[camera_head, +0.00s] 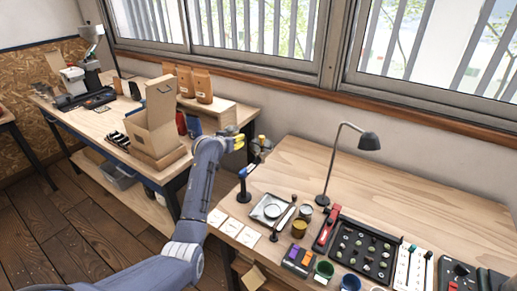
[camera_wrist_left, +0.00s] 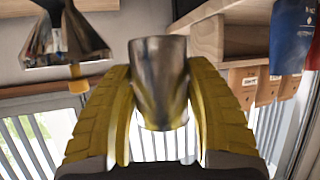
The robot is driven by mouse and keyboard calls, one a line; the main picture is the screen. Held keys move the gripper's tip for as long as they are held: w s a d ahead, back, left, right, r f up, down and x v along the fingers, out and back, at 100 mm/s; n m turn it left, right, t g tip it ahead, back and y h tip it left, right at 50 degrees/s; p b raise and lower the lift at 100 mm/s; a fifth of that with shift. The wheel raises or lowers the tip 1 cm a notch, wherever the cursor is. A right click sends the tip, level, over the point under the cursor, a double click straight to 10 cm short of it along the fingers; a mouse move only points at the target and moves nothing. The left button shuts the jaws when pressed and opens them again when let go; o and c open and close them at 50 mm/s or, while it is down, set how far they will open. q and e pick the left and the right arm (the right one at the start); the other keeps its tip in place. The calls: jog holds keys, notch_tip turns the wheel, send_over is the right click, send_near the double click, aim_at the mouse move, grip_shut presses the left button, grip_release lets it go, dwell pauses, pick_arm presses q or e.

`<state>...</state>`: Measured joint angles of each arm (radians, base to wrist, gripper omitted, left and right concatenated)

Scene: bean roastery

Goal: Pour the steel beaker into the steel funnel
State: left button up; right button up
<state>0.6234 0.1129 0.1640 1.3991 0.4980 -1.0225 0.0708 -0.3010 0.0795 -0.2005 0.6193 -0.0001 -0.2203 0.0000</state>
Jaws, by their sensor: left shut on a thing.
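My left gripper (camera_head: 241,142) has yellow fingers and is raised near the left end of the right-hand bench. It is shut on the steel beaker (camera_wrist_left: 158,82), which sits between the two fingers in the wrist view. That view looks upside down, so the beaker's tilt is hard to judge. The steel funnel (camera_wrist_left: 62,42) flares at the upper left of the wrist view, beside the beaker and apart from it in the picture. In the head view the funnel (camera_head: 263,145) is small, just right of the fingers. The beaker's contents are hidden. My right gripper is out of view.
The near bench (camera_head: 425,190) holds a black desk lamp (camera_head: 369,141), a tray (camera_head: 253,213), small cups and a dark sorting box (camera_head: 362,249). A cardboard box (camera_head: 152,125) and brown bags (camera_head: 203,85) stand on the far bench. The near bench's back middle is clear.

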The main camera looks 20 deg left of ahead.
aim_at(237, 133)
pick_arm(q)
jog(key=shift+w+a+f, duration=0.3)
jog(key=shift+w+f, duration=0.15)
jog(key=shift+f, duration=0.15)
jog(key=shift+w+a+f, duration=0.3)
jog(key=shift+w+f, duration=0.1)
jog(key=shift+f, duration=0.15)
jog(key=shift+d, duration=0.15)
jog(key=shift+s+d+r+m+y, duration=0.25)
jog(key=shift+d+m+y, duration=0.2)
jog(key=shift+m, duration=0.35)
jog(key=shift+d+r+m+t+y, duration=0.15)
jog(key=shift+d+r+m+y, duration=0.25)
jog(key=shift+r, duration=0.4)
jog(key=shift+d+r+m+t+y, duration=0.2)
jog(key=shift+d+r+m, duration=0.2)
jog(key=shift+r, duration=0.4)
jog(key=shift+d+r+m+t+y, duration=0.15)
jog(key=shift+d+r+m+y, duration=0.15)
jog(key=shift+r+m, duration=0.35)
jog(key=shift+d+r+m+t+y, duration=0.15)
jog(key=shift+d+m+t+y, duration=0.25)
jog(key=shift+m, duration=0.6)
jog(key=shift+d+r+m+t+y, duration=0.2)
jog(key=shift+m+y, duration=0.3)
jog(key=shift+m, duration=0.55)
jog(key=shift+d+r+m+t+y, duration=0.1)
jog(key=shift+d+m+t+y, duration=0.3)
jog(key=shift+m, duration=0.6)
jog(key=shift+a, duration=0.1)
